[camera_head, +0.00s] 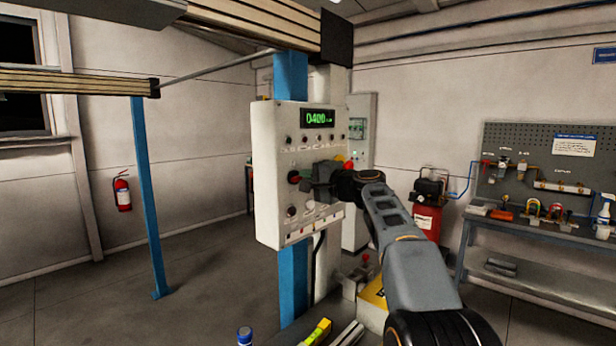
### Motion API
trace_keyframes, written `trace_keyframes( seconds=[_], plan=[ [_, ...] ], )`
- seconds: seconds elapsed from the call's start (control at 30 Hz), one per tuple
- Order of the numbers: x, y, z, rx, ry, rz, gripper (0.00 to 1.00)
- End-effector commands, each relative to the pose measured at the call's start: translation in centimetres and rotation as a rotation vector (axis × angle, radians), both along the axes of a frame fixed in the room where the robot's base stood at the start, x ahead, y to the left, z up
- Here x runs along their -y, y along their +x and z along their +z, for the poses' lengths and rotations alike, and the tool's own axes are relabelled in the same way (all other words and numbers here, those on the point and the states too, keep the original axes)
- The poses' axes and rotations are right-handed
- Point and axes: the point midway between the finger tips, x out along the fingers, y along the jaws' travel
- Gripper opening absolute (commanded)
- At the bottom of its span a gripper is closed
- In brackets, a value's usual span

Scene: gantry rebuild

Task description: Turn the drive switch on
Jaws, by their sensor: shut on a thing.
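A pale grey control panel (270,215) hangs on a blue post, with a lit green display (318,118) reading about 0400. Rows of small switches and knobs cover its face; their labels are too small to read. My gripper (303,178) reaches in from the right and is against the panel's middle left, shut on a dark knob (293,177) with a reddish edge, which appears to be the drive switch. The jaws hide part of this knob, and I cannot tell its position. Another dark knob (292,211) sits below it, and a red button (348,165) shows behind the gripper.
A grey workbench (545,245) with tools and a pegboard (540,145) stands at the right. A red compressor (427,220) stands behind my arm. A blue post (148,200) and a fire extinguisher (123,194) are at the left. The floor between them is clear.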

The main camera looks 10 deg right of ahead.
Motion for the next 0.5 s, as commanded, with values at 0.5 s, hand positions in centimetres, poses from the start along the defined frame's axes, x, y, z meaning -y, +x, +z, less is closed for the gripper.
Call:
trace_keyframes(
  seconds=[0.5],
  plan=[
    [0.07,0.01,-0.18,-0.054,0.081,-0.002,0.00]
  ],
)
